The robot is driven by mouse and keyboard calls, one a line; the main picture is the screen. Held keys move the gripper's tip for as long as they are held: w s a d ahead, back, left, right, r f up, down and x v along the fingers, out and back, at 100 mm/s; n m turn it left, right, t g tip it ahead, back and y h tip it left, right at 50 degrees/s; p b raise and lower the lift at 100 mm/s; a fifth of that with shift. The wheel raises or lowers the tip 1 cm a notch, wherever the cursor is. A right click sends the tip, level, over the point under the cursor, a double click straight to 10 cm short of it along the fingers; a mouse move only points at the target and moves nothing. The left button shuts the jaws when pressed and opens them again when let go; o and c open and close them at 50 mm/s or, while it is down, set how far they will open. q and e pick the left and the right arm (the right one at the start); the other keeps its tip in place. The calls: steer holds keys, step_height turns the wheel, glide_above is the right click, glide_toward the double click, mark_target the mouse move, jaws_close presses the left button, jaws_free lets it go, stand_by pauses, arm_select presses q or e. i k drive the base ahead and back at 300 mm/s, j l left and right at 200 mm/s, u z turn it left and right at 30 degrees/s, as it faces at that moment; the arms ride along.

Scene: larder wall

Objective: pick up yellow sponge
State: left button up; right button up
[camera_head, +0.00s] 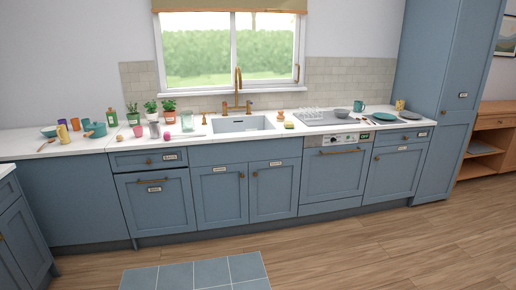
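A small yellow sponge (289,125) lies on the white countertop just right of the sink (243,124), near the counter's front edge. It looks yellow with a darker part, but it is too small to tell more. Neither of my grippers shows in the head view, so I cannot see how far they are from the sponge.
Right of the sponge are a drainboard with glasses (312,115), a grey bowl (342,113) and a teal plate (385,117). Potted plants (169,108) and cups stand on the left. Blue cabinets front the counter; the wooden floor (330,255) is open, with a blue mat (195,275).

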mark_target(288, 124)
steer(key=i+j, duration=0.15)
steer(key=i, duration=0.3)
steer(key=i+j, duration=0.15)
steer(key=i, duration=0.3)
steer(key=i+j, duration=0.15)
steer(key=i, duration=0.3)
steer(key=i+j, duration=0.15)
steer(key=i, duration=0.3)
